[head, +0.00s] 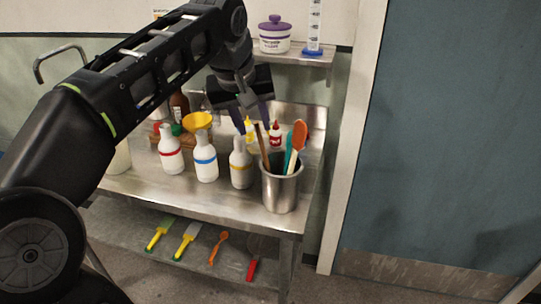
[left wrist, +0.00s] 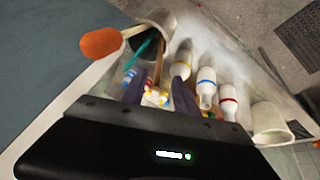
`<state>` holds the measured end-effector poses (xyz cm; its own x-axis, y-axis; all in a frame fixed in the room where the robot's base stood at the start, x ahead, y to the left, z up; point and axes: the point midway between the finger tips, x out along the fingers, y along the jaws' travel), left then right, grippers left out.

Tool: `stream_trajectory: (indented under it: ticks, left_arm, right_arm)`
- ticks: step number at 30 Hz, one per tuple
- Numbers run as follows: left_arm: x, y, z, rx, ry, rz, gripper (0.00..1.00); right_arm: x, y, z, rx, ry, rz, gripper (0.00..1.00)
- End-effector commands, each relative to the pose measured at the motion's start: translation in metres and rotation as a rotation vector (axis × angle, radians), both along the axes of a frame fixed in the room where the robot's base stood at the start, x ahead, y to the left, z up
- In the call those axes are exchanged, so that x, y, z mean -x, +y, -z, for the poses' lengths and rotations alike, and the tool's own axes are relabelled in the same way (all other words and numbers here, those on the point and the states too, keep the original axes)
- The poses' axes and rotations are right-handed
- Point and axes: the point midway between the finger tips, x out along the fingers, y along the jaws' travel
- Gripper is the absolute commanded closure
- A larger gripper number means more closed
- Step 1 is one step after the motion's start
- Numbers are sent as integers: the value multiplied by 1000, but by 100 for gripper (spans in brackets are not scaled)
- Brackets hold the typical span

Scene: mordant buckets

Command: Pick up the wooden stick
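The wooden stick (head: 261,143) is thin and brown and stands tilted in a metal cup (head: 281,190) at the right end of the steel table. In the left wrist view the stick (left wrist: 158,62) leans out of the cup (left wrist: 155,20), its upper part between my finger lines. My left gripper (head: 254,122) is open, its dark fingers pointing down by the stick's top. The fingers (left wrist: 158,82) are apart, and no grip on the stick shows. My right gripper is in neither view.
An orange spatula (head: 299,135) and a teal-handled tool (head: 290,153) share the cup. White bottles with coloured bands (head: 206,163) stand left of it. A yellow funnel (head: 198,121) is behind them. A shelf (head: 300,58) holds a purple-lidded jar (head: 274,36). Brushes lie below.

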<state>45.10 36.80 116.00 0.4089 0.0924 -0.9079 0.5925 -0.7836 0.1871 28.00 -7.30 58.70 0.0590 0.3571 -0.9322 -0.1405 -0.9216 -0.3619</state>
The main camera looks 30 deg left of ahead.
Motion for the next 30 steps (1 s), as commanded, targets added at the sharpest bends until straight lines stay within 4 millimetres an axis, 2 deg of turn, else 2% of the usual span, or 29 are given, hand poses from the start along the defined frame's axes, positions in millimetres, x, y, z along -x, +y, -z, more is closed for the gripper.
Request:
stream_trajectory:
  ticks: [7, 15, 25, 30]
  left_arm:
    - [-1, 0, 3, 1, 1, 0, 65]
    - [-11, 2, 24, 0, 0, 0, 65]
    - [-12, 2, 27, 0, 1, 1, 65]
    - [-20, 2, 46, 1, 4, 1, 65]
  right_arm:
    - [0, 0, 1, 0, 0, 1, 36]
    - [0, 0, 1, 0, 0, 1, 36]
    - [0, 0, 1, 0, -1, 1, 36]
    - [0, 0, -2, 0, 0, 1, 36]
